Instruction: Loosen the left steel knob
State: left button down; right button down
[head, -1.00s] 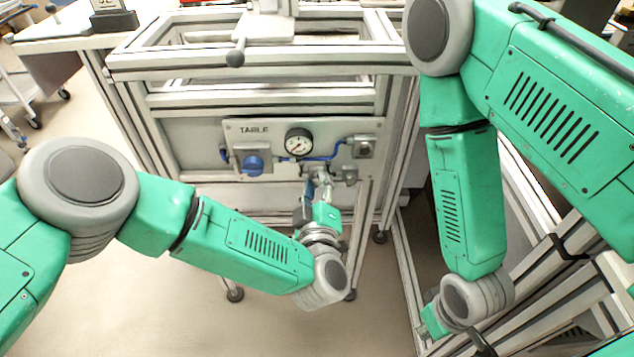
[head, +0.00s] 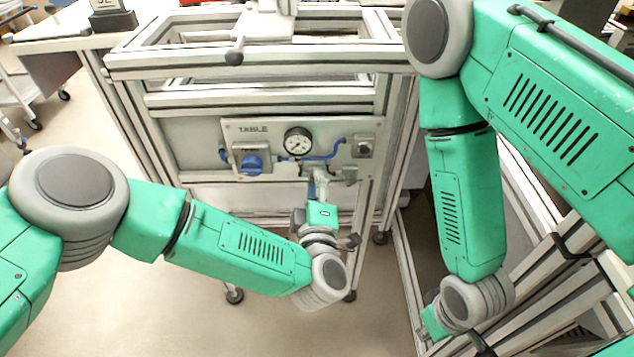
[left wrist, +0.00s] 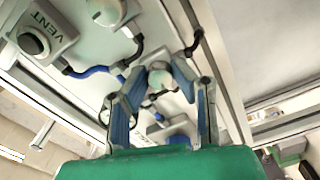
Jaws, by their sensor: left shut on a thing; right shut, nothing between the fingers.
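The left steel knob (left wrist: 160,79) is a small rounded grey knob under the panel in the left wrist view, between my left gripper's fingertips. My left gripper (left wrist: 158,82) is shut on it, one blue-and-grey finger on each side. In the head view the left gripper (head: 318,184) reaches up to the lower edge of the TABLE panel (head: 235,137), its fingers partly hiding the knob. A second steel fitting (head: 350,175) sits just to the right. My right gripper (head: 428,328) is low at the right, shut and empty, its fingers hardly visible.
The panel carries a blue knob (head: 252,164), a pressure gauge (head: 298,143), blue hoses and a switch box (head: 363,146). In the left wrist view a dark knob (left wrist: 31,41) sits by a VENT label. Aluminium frame rails (head: 395,290) stand close on the right.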

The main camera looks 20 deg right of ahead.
pick_arm(q)
jog(key=shift+s+f, duration=0.25)
jog(key=shift+f, duration=0.15)
jog(key=c, duration=1.3)
grip_release()
jog(key=shift+c, duration=0.2)
jog(key=shift+w+a+r, duration=0.1)
jog(key=shift+r, duration=0.05)
jog(key=shift+r, duration=0.1)
jog(key=v, duration=1.2)
